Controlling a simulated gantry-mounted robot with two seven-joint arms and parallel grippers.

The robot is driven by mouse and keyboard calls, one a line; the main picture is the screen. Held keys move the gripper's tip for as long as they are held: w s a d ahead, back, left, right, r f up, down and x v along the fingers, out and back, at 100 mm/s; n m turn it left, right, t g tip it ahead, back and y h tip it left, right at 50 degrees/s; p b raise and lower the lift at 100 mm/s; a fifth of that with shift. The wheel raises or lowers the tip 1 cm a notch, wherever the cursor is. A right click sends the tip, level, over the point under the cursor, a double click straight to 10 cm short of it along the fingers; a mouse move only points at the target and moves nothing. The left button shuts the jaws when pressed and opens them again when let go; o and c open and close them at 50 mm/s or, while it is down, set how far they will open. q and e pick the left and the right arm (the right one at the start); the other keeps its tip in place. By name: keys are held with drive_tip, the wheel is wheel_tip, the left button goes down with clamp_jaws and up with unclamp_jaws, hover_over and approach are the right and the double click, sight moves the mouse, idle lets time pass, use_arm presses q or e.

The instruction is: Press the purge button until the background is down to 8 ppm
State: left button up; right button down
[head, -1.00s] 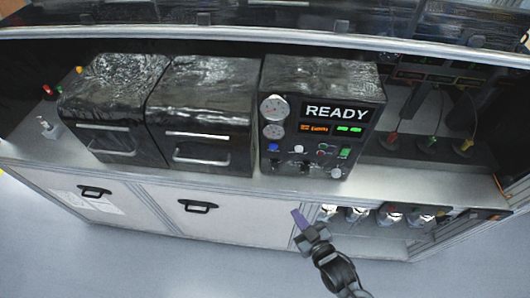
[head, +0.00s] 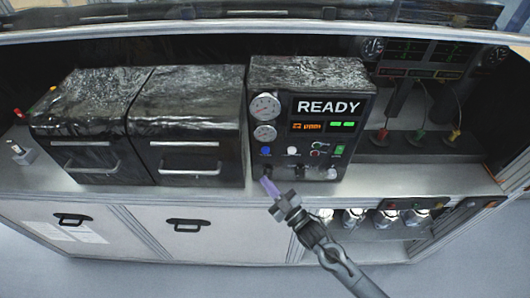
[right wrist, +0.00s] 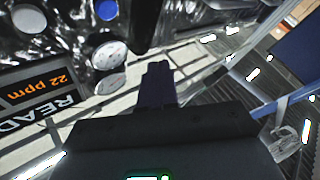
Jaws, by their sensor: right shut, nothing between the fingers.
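The black control unit (head: 312,72) has a READY display and an orange readout (head: 307,127). In the right wrist view the readout (right wrist: 38,86) appears rotated and reads 22 ppm. A blue button (head: 266,151) and a white button (head: 292,151) sit below it. The blue button (right wrist: 106,9) and white button (right wrist: 28,18) also show at the top left of the right wrist view. No purge label is legible. My right gripper (head: 269,186) is shut and empty, its purple fingertips below the blue button and apart from it. My left gripper is out of view.
Two gauges (head: 264,132) are on the panel's left side. Dark knobs and small switches line its lower edge. Black-covered boxes with handles (head: 188,120) stand to the left. Bottles (head: 354,216) sit on a shelf below the bench top.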

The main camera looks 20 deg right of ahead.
drive_tip(key=b, duration=0.5)
approach(265, 150)
drive_tip(key=w+a+r, duration=0.2)
drive_tip(key=w+a, duration=0.2)
drive_tip(key=shift+w, duration=0.2)
drive_tip(key=shift+a, duration=0.1)
idle(0.5)
idle(0.7)
idle(0.6)
drive_tip(key=shift+w, duration=0.4)
